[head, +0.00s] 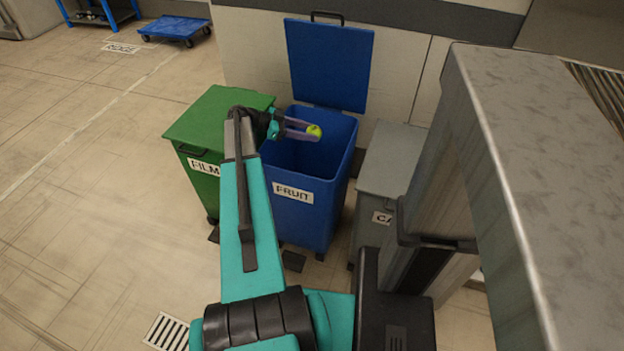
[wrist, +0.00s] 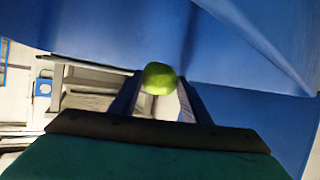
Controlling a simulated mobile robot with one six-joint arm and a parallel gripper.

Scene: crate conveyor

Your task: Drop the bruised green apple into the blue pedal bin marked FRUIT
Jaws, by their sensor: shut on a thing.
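The green apple (head: 314,131) is held between the fingertips of my gripper (head: 306,130). It also shows in the wrist view (wrist: 159,78), between the two fingers (wrist: 160,84). I cannot make out a bruise on it. The blue pedal bin (head: 303,219) carries a FRUIT label (head: 293,191). Its lid (head: 329,65) stands open, upright at the back against the wall. In the head view my gripper and the apple appear over the bin's open mouth. In the wrist view blue bin surfaces lie around the apple. The bottom of the bin is hidden.
A green bin (head: 220,120) marked FILM, lid shut, stands left of the blue bin. A grey bin (head: 390,160) with a partly hidden label stands to its right. A large grey metal structure (head: 530,180) fills the right side. Open floor (head: 80,200) lies left.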

